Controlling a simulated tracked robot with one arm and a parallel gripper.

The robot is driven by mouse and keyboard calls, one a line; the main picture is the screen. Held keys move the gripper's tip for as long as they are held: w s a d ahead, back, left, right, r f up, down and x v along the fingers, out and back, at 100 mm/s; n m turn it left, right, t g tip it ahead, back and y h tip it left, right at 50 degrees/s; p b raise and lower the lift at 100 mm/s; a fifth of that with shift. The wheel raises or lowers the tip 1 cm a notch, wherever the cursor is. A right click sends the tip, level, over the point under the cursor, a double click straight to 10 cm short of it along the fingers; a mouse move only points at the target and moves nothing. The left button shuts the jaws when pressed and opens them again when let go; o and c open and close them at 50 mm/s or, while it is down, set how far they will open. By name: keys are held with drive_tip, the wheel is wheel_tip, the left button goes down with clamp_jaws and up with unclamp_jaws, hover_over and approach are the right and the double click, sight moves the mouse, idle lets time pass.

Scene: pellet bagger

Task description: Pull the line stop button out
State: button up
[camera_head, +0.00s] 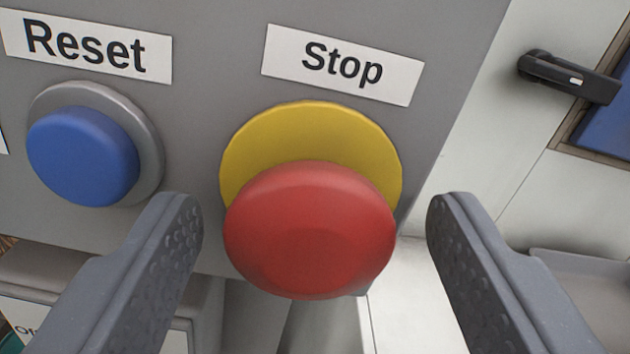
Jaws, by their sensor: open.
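The line stop button (310,230) is a large red mushroom head in front of a yellow round collar (310,130), on a grey panel under a white "Stop" label (342,64). My gripper (315,215) is open. One finger is to the left of the red head and the other to its right, with a visible gap on each side in the picture. The fingers hold nothing. The button's stem is hidden behind the head, so I cannot tell how far out it stands.
A blue button (82,155) in a grey ring sits left of the stop button, under a "Reset" label (86,46), close to my left finger. A black handle (568,76) is on the pale surface at upper right. A grey tray-like part (580,262) shows at lower right.

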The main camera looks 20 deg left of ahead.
drive_tip(key=shift+w+a+f, duration=0.1)
drive_tip(key=shift+w+a, duration=0.1)
drive_tip(key=shift+w, duration=0.05)
drive_tip(key=shift+c, duration=0.3)
clamp_jaws()
drive_tip(key=shift+s+d, duration=0.35)
drive_tip(key=shift+s, duration=0.05)
drive_tip(key=shift+o, duration=0.3)
unclamp_jaws()
drive_tip(key=shift+s+d, duration=0.1)
drive_tip(key=shift+s, duration=0.05)
